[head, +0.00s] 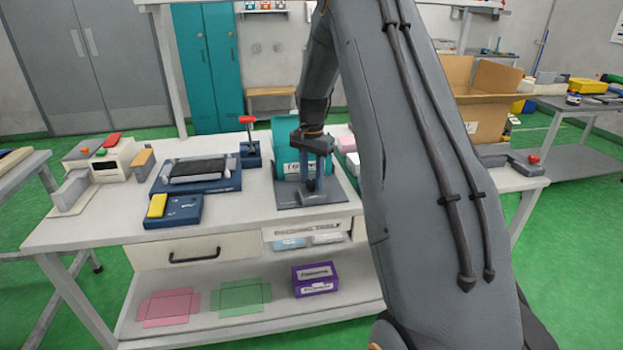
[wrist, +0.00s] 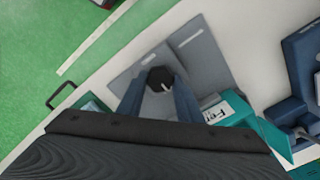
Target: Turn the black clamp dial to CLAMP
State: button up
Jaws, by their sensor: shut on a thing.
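The black clamp dial (wrist: 159,76) stands on a grey plate (wrist: 206,62) in the wrist view, with a short white mark on its face. My gripper (wrist: 160,88) points down from above, its two blue-grey fingers on either side of the dial, shut on it. In the head view my gripper (head: 311,186) is over the grey plate (head: 338,194) near the table's front edge; its fingers mostly hide the dial there. Pale label strips show on the plate, but their words are too small to read, so I cannot tell which one the mark points at.
A blue fixture (head: 215,183) with a dark pad, a yellow-topped blue block (head: 183,212) and a red-knobbed lever (head: 248,120) are to the left. A cardboard box (head: 482,112) is at the back right.

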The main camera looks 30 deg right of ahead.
aim_at(311, 182)
jog(key=shift+w+r, duration=0.1)
dwell(0.4)
jog(key=o, duration=1)
jog(key=shift+o, duration=0.2)
jog(key=shift+r+b, duration=0.8)
jog(key=shift+r, duration=3.1)
jog(key=s+a+f+n, duration=0.1)
jog(key=s+a+n, duration=0.3)
jog(key=s, duration=0.6)
jog(key=s+a+f+n, duration=0.2)
jog(key=s+a+n, duration=0.2)
jog(key=s+a, duration=0.5)
jog(key=s+a+f+n, duration=0.2)
jog(key=s+a+n, duration=0.2)
jog(key=s, duration=0.8)
jog(key=a, duration=0.2)
jog(key=shift+s+a, duration=0.35)
jog(key=shift+a, duration=0.05)
